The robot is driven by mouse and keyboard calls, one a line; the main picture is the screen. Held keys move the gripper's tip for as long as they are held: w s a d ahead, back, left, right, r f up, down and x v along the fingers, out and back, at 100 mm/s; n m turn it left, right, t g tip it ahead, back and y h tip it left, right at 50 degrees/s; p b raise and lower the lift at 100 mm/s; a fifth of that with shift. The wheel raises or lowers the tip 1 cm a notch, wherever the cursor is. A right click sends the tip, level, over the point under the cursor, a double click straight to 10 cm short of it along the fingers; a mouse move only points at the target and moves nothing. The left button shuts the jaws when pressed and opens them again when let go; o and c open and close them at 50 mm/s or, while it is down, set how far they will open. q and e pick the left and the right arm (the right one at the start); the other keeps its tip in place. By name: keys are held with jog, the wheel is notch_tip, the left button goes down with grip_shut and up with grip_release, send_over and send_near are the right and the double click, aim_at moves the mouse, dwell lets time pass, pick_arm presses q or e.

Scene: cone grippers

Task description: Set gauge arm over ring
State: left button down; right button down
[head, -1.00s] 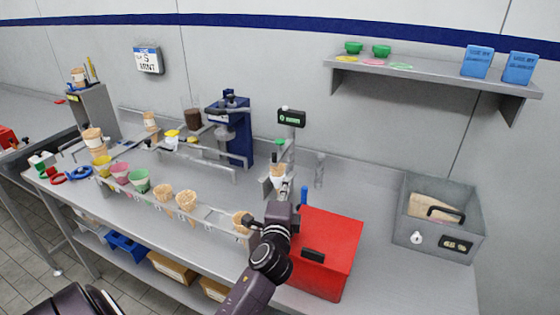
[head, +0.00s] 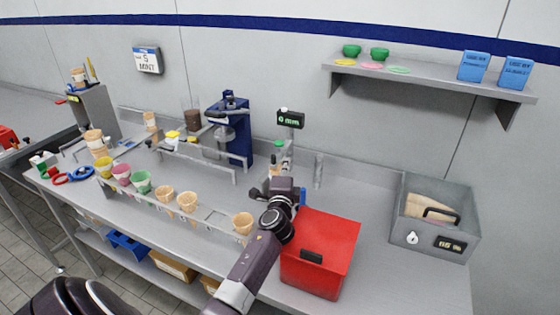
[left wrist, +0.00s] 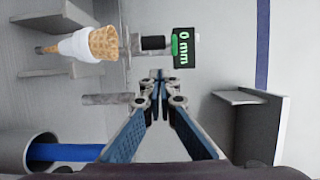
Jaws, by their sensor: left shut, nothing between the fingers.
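The gauge (head: 291,119) stands at the back of the bench, its display reading 0 mm. It also shows in the left wrist view (left wrist: 183,49), with a black cylinder (left wrist: 152,43) beside it. A waffle cone (left wrist: 103,43) sits in a white ring (left wrist: 73,46), in line with that cylinder; a gap shows between cone and cylinder. My left gripper (head: 279,184) is in front of the gauge stand and hides most of the cone in the head view. In the left wrist view its fingers (left wrist: 158,76) are together and empty, apart from the gauge. My right gripper is out of view.
A rack with several cones (head: 187,202) is to the left. A blue machine (head: 230,128) stands behind. A shelf (head: 430,78) overhangs the back right.

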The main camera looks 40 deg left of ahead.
aim_at(274, 159)
pick_arm(q)
jog(key=shift+s+a, duration=0.2)
jog(key=shift+a, duration=0.3)
jog(key=shift+s+a, duration=0.2)
jog(key=shift+a, duration=0.3)
jog(key=shift+s+a+r, duration=0.1)
jog(key=shift+s+a, duration=0.15)
jog(key=shift+a, duration=0.25)
jog(key=shift+s+a, duration=0.2)
jog(key=shift+a, duration=0.25)
jog(key=shift+w+d, duration=0.1)
